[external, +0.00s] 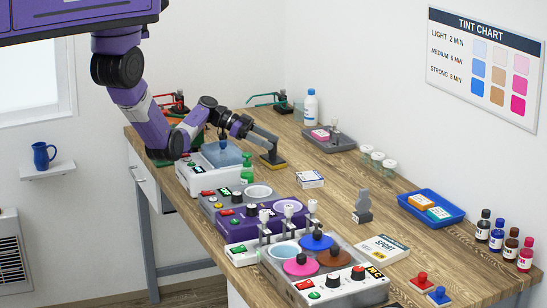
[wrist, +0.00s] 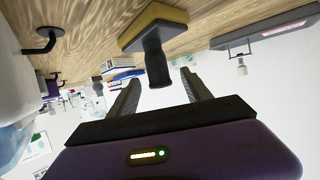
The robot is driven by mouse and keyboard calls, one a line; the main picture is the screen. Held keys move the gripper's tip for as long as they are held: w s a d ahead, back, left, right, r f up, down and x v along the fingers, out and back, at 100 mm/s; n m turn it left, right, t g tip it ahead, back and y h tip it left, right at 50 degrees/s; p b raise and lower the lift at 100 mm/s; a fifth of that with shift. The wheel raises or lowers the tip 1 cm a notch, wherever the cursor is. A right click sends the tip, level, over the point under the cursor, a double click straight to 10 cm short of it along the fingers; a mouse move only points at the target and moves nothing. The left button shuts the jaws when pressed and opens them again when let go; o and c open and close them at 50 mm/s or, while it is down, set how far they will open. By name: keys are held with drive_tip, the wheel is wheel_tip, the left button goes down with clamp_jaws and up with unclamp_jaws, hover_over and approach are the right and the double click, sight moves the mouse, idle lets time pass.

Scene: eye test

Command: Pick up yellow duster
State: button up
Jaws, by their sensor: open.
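The yellow duster stands on the wooden table, with a flat yellow pad (external: 272,163) at the bottom and a dark upright handle. In the wrist view the duster (wrist: 155,68) shows at the top centre, its handle pointing down the picture toward my gripper. My gripper (wrist: 160,77) is open, with its two long grey fingers apart. The handle's end shows between the fingertips in that view; I cannot tell whether they touch. In the external view my gripper (external: 270,143) reaches in from the left, just above the pad, and partly hides the handle.
A white machine with a blue basin (external: 229,154) stands left of the duster, and a green bottle (external: 247,167) is in front. A small white box (external: 310,179) lies front right. A grey tray (external: 342,147) and white bottle (external: 311,106) stand behind right. Open table lies between.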

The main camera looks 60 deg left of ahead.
drive_tip(key=shift+x, duration=1)
clamp_jaws()
drive_tip(key=shift+r, duration=0.15)
